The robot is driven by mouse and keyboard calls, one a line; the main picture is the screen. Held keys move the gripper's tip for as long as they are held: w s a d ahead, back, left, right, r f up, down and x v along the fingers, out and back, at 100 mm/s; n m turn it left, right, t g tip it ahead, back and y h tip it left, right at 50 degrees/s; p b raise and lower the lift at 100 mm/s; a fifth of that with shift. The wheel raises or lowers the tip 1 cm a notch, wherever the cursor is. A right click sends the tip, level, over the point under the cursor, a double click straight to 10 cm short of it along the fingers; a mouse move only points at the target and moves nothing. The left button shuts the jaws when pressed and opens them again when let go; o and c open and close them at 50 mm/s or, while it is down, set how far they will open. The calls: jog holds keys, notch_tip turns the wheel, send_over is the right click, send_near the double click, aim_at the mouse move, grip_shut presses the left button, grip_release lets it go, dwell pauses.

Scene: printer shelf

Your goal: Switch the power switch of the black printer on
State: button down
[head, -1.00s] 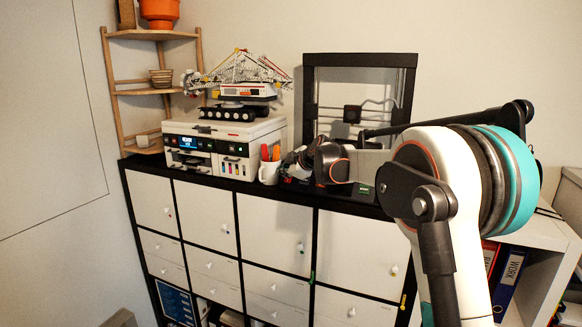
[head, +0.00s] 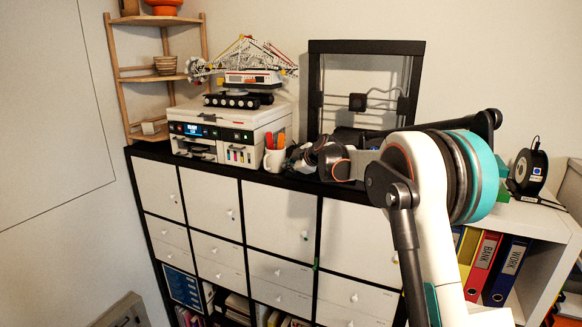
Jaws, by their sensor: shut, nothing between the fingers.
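The black printer (head: 317,92) is an open black-framed 3D printer standing on the cabinet top, against the wall. A dark print head (head: 357,102) sits inside its frame. My arm crosses in front of its lower part and hides much of the base. I cannot make out its power switch. My gripper (head: 297,158) is at the printer's lower left, just right of the white mug, low over the cabinet top. It is shut and holds nothing. It is small and dark here, and I cannot tell whether it touches the printer.
A white office printer (head: 220,132) stands left, with a crane model (head: 246,80) on it. The white mug (head: 274,160) with orange-handled tools stands close to my gripper. A filament spool (head: 528,172) and binders (head: 482,262) are at the right. A wooden corner shelf (head: 160,77) is at far left.

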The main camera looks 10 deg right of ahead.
jog(key=shift+f+b, duration=0.25)
jog(key=shift+b, duration=0.1)
jog(key=shift+w+d+r, duration=0.1)
jog(key=shift+r, duration=0.05)
jog(key=shift+r, duration=0.65)
jog(key=s+r+b, duration=0.2)
jog(key=s+r, duration=0.3)
jog(key=s, duration=0.6)
jog(key=shift+s+r, duration=0.25)
jog(key=shift+s, duration=0.05)
